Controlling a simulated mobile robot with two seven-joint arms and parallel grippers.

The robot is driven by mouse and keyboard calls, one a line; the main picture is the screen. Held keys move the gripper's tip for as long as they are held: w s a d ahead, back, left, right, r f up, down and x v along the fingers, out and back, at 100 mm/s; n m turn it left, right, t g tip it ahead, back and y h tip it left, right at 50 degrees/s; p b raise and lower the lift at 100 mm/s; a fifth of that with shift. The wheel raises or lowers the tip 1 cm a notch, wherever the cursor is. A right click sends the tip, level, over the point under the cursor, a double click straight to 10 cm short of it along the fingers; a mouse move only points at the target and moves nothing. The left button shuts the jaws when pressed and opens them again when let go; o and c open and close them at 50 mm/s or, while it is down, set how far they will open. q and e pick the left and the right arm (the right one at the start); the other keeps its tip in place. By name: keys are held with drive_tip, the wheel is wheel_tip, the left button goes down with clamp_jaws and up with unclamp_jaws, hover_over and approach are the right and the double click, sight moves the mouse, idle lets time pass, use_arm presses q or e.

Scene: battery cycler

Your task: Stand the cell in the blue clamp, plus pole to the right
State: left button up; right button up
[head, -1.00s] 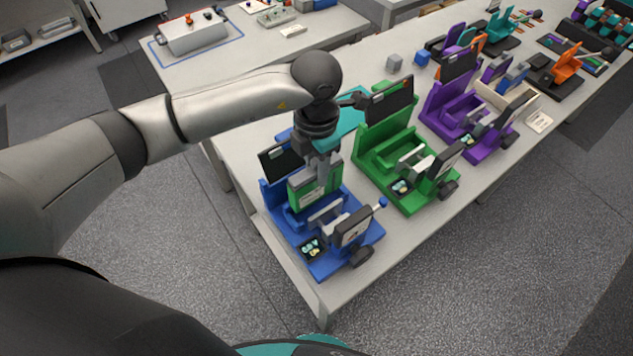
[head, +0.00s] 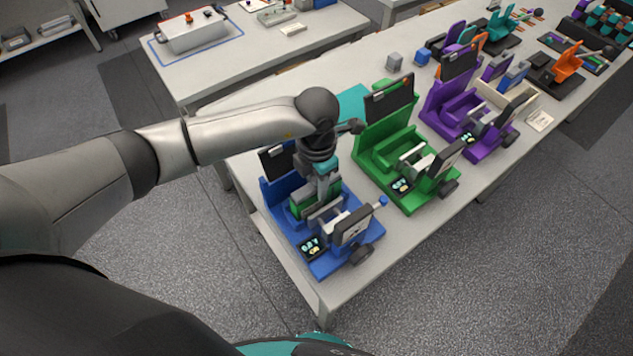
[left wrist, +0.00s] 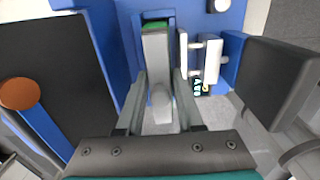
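The blue clamp (head: 330,265) stands at the near left end of the bench, with a dark upright back panel. The green cell (head: 302,205) is upright and low inside the clamp, partly hidden by my gripper and the clamp's parts. In the left wrist view the cell's grey top (left wrist: 156,60) lies between the two fingers, with a strip of green at its far end. My left gripper (head: 323,188) points down and its fingers appear closed on the cell. The cell's pole markings cannot be read. My right gripper is not in view.
A green clamp (head: 405,170) stands close to the right, and a purple clamp (head: 468,110) beyond it. A teal mat (head: 353,100) lies behind my wrist. The bench's front edge is close by.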

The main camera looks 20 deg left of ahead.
use_arm(q)
drive_tip(key=o, duration=0.4)
drive_tip(key=shift+r, duration=0.25)
wheel_tip(320, 180, up, 12)
drive_tip(key=shift+f+b, duration=0.1)
drive_tip(key=shift+b, duration=0.35)
